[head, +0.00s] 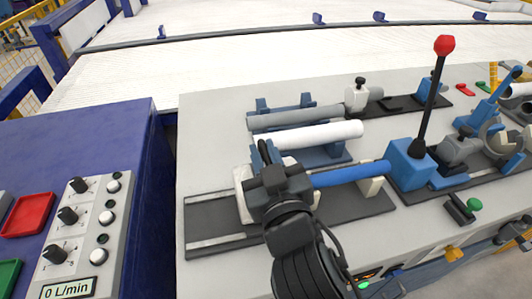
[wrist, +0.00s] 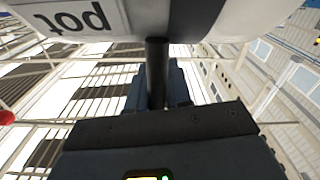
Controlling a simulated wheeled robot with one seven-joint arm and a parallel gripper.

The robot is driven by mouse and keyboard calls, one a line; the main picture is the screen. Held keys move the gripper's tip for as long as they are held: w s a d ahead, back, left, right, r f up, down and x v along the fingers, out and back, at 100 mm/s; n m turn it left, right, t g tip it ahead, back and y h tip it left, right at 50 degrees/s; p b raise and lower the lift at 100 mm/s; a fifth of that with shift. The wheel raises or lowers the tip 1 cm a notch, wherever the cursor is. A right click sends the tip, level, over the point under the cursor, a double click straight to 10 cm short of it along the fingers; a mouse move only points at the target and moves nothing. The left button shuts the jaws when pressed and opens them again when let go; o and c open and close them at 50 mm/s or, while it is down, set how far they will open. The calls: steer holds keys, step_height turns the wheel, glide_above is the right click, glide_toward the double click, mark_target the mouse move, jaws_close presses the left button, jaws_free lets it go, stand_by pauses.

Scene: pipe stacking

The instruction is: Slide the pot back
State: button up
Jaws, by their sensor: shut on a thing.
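The pot shows in the wrist view as a white body with a "pot" label (wrist: 75,17), upside down in the picture, and a dark band. A black rod (wrist: 156,75) runs from it down to my gripper (wrist: 155,105), which is shut on this rod. In the head view my gripper (head: 268,178) is over the dark rail plate (head: 215,222). A white block (head: 243,194), likely part of the pot, shows just left of it. My gripper and wrist hide most of the pot there.
A blue rod (head: 350,173) runs right from the gripper area to a blue block with a red-knobbed lever (head: 445,46). Behind lie a white pipe (head: 320,134) and a grey pipe (head: 295,118) on blue holders. A control panel (head: 85,235) stands left. The rail's left end is clear.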

steer(key=shift+d, duration=0.15)
jaws_close()
steer(key=shift+w, duration=0.1)
steer(key=shift+a+f+b, duration=0.1)
steer(key=shift+a+b, duration=0.25)
steer(key=shift+b, duration=0.2)
steer(key=s+a+b, duration=0.3)
steer(key=a+b, duration=0.2)
steer(key=a, duration=0.4)
steer(key=shift+a+b, duration=0.25)
steer(key=shift+b, duration=0.15)
steer(key=shift+r, duration=0.2)
steer(key=o, duration=0.5)
jaws_free()
steer(key=shift+o, duration=0.4)
